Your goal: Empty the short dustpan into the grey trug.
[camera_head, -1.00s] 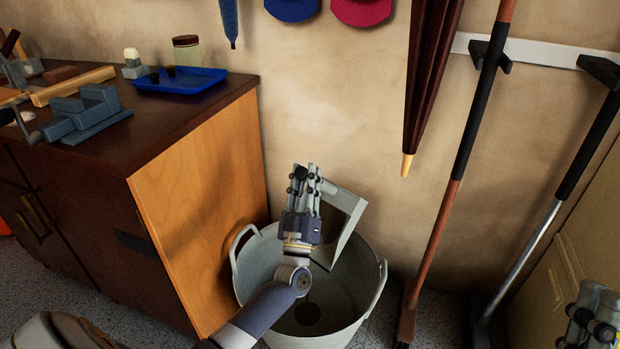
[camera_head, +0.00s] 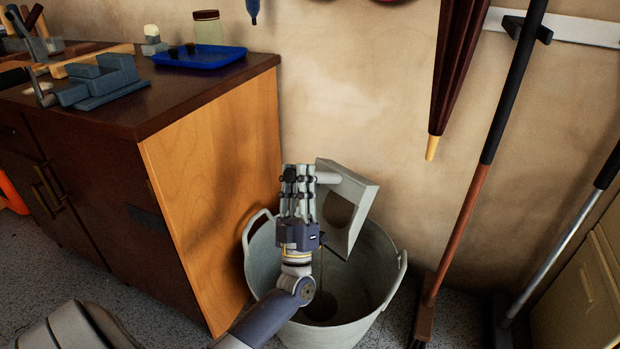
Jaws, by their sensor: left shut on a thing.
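The short dustpan (camera_head: 361,207) is light grey, with a dark round patch on its inner face. It is tilted steeply over the grey trug (camera_head: 262,262), its pan toward the right side of the opening. My left gripper (camera_head: 299,178) is shut on the dustpan's handle, above the trug's mouth. The fingers hide most of the handle. The trug stands on the floor with a handle on each side. A dark round patch shows on its bottom; I cannot tell whether it is debris. My right gripper is out of view.
A dark wooden cabinet (camera_head: 215,180) stands left of the trug, with a blue tray (camera_head: 200,57), a jar (camera_head: 207,27) and a vise (camera_head: 100,78) on top. A broom (camera_head: 462,215) and a closed umbrella (camera_head: 458,70) are at the wall to the right.

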